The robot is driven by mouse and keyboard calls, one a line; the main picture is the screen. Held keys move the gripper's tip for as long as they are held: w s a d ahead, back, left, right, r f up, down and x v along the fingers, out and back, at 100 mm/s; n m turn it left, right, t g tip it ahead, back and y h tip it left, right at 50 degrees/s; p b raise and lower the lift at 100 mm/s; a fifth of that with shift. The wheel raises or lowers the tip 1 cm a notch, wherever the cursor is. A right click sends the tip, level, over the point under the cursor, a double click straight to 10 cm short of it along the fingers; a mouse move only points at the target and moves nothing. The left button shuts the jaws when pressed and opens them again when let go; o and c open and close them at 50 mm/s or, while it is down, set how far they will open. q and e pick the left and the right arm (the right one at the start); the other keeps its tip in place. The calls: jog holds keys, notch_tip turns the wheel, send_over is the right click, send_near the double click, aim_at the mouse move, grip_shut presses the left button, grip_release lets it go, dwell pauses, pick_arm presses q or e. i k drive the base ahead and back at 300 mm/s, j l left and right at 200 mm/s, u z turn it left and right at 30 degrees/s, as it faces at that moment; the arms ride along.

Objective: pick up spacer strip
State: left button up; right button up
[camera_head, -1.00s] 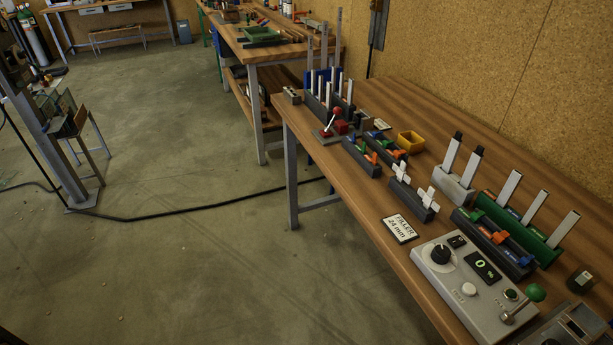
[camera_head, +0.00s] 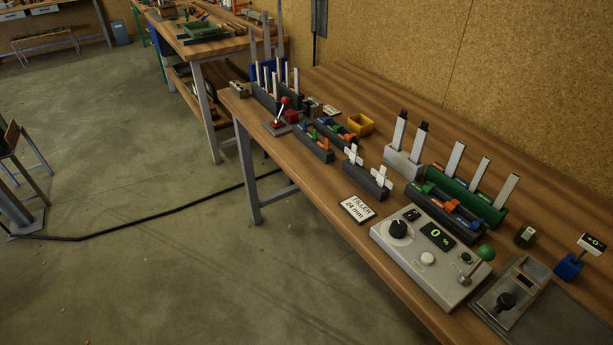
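Several upright strips stand in holders on the wooden workbench (camera_head: 330,85). Pale strips, one of them here (camera_head: 480,170), stand in a green holder (camera_head: 459,187). Two black-tipped pale strips, one of them here (camera_head: 399,130), stand in a grey block (camera_head: 402,164). More pale strips (camera_head: 276,82) stand in a dark holder (camera_head: 271,101) at the bench's far left end. I cannot tell which strip is the spacer strip. Neither gripper shows in the head view.
A control box (camera_head: 432,257) with a green-knobbed lever sits at the bench's front. A "FILLER 24 mm" card (camera_head: 357,209), dark trays with coloured pieces (camera_head: 313,143), white cross-shaped pieces (camera_head: 380,178) and a yellow bin (camera_head: 361,124) lie nearby. Open floor (camera_head: 170,240) is at left.

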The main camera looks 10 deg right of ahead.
aim_at(454, 161)
jog(key=k+z, duration=0.15)
jog(key=z, duration=1.1)
jog(key=i+j, duration=0.4)
jog(key=j, duration=0.2)
jog(key=i+j, duration=0.45)
jog(key=k+j+u, duration=0.05)
jog(key=j, duration=0.05)
